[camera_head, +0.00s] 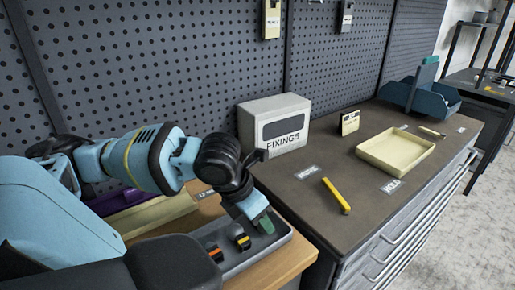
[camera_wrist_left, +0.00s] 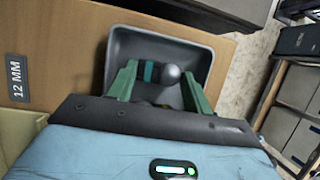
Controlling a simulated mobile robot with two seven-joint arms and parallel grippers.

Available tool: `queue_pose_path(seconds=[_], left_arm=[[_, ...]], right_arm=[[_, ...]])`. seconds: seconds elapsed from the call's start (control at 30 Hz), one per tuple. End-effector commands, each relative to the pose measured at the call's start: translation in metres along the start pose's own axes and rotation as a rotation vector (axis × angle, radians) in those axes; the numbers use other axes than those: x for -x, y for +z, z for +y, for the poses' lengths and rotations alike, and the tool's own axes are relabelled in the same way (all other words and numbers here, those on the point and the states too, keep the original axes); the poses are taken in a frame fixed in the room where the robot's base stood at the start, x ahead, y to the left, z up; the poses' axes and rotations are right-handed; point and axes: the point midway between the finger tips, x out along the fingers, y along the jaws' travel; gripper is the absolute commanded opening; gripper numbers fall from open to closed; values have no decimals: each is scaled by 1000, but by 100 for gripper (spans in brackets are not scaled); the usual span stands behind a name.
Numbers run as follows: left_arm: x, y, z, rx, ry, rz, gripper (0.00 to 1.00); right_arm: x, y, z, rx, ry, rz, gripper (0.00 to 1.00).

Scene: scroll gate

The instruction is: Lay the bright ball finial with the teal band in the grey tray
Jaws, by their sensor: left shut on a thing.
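My left gripper (camera_head: 262,226) is over the far end of the grey tray (camera_head: 262,249), its green fingertips low, at about the tray. In the left wrist view the gripper (camera_wrist_left: 158,86) is shut on a bright ball finial with a teal band (camera_wrist_left: 171,74). The finial lies across between the fingers, with the tray's rim (camera_wrist_left: 207,62) around it. I cannot tell whether it touches the tray floor. In the head view the fingers hide it. A finial with an orange band (camera_head: 214,252) and one with a yellow band (camera_head: 242,238) are in the tray. My right gripper is not in view.
The grey tray is on a wooden top (camera_head: 285,264). A dark counter (camera_head: 300,205) to the right bears a FIXINGS box (camera_head: 275,124), a yellow bar (camera_head: 336,196), a cream tray (camera_head: 396,152) and a blue bin (camera_head: 420,97). A pegboard (camera_head: 190,60) stands behind.

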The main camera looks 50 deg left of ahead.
Motion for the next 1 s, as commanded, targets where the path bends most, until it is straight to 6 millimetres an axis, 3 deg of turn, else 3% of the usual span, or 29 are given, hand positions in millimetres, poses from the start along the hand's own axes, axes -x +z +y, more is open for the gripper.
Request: queue_pose_path(seconds=[0.13,0.17,0.33,0.67,1.0], left_arm=[[-2,0,0,0,-1,-1,22],[-2,0,0,0,-1,-1,53],[-2,0,0,0,-1,-1,75],[1,-1,0,0,1,0,76],[47,0,1,-1,5,-3,76]], right_arm=[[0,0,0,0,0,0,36],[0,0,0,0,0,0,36],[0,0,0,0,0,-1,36],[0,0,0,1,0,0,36],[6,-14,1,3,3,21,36]])
